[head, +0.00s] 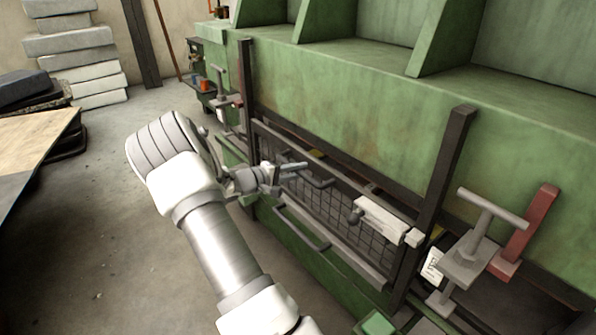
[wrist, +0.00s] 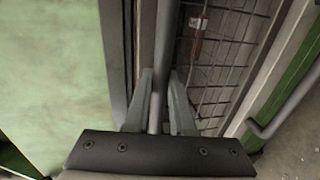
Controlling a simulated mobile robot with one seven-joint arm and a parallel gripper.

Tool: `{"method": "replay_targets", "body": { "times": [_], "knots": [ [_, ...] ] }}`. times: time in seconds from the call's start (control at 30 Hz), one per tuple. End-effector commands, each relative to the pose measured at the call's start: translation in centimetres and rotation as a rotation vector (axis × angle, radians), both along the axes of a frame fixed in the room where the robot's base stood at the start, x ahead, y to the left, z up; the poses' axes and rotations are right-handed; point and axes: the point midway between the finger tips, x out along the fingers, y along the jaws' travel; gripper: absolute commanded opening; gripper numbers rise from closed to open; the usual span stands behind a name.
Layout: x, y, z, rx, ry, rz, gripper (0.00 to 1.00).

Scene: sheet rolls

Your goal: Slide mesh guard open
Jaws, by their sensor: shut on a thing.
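The mesh guard (head: 345,215) is a dark wire grid in a frame, set in the opening of the green machine between two dark uprights. A grey bar handle (head: 318,182) runs along its upper part. My gripper (head: 284,172) is at the left part of the guard, at this handle. In the wrist view the handle bar (wrist: 167,50) runs between my two fingers (wrist: 160,105), which are closed on it. The mesh (wrist: 212,75) lies to the right of the bar there. My fingers hide part of the handle in the head view.
A second bar handle (head: 300,228) is on the green panel below the guard. A T-shaped clamp (head: 470,255) and a red bar (head: 524,232) stand farther right. Open floor (head: 110,220) lies left.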

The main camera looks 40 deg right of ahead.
Motion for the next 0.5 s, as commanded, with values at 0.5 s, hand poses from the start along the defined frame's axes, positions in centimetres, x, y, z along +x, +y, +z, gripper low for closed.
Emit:
{"method": "replay_targets", "body": {
  "times": [0.5],
  "knots": [
    [0.0, 0.1, 1.6, 0.0, -0.001, 0.001, 0.0]
  ]
}}
